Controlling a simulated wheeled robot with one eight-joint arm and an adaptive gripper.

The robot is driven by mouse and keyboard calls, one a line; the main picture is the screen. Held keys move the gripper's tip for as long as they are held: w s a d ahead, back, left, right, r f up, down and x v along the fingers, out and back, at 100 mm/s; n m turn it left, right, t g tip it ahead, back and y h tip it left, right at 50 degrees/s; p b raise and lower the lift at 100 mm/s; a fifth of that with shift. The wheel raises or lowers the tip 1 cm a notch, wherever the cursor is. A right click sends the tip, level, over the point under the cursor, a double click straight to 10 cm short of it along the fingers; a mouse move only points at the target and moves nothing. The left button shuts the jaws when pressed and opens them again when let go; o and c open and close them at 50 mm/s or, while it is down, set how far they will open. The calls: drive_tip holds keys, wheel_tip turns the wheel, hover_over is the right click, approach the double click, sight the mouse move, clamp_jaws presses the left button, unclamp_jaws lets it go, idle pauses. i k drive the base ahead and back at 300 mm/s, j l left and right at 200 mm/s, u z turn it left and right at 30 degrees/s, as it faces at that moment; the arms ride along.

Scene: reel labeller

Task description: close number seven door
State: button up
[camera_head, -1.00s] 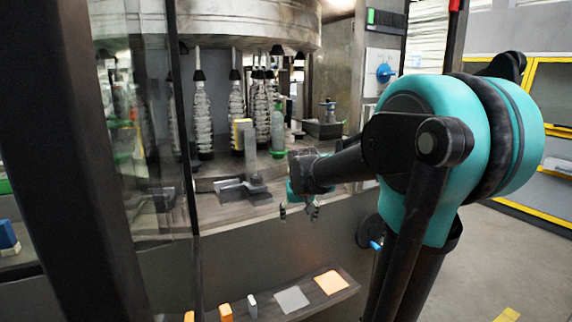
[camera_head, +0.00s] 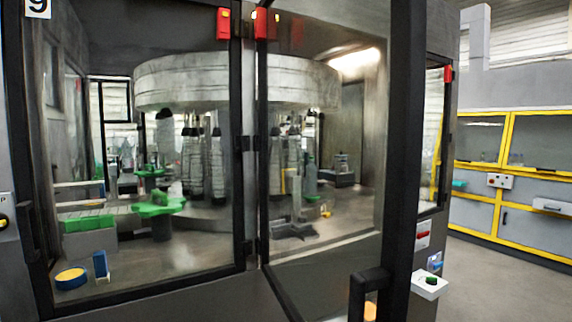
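A glass door with a thick black frame (camera_head: 401,140) stands ajar on the right side of the machine. It joins the machine at hinges (camera_head: 247,250) on its left, and its free right edge swings out toward me. A black handle (camera_head: 360,293) sits low on that free edge. No number seven shows on this door. A closed-looking glass door at the left has a number 9 sign (camera_head: 38,8) above it. My gripper and arm are not in view.
Inside stand a round metal carousel (camera_head: 190,82) and a green star wheel (camera_head: 157,205). Grey-yellow cabinets (camera_head: 485,215) stand beyond clear floor at right.

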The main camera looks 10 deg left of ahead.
sight(392, 278)
drive_tip(key=k+j+z, duration=0.7)
drive_tip(key=k+j, duration=0.2)
drive_tip(key=j, duration=0.15)
drive_tip(key=l+u, duration=0.25)
drive_tip(key=u, duration=0.25)
drive_tip(key=l+u, duration=0.25)
drive_tip(key=u, duration=0.2)
drive_tip(key=k+j, duration=0.1)
drive_tip(key=j, duration=0.15)
drive_tip(key=k+j, duration=0.1)
drive_tip(key=j, duration=0.15)
drive_tip(key=l, duration=0.35)
drive_tip(key=i+l, duration=0.15)
drive_tip(key=l, duration=0.15)
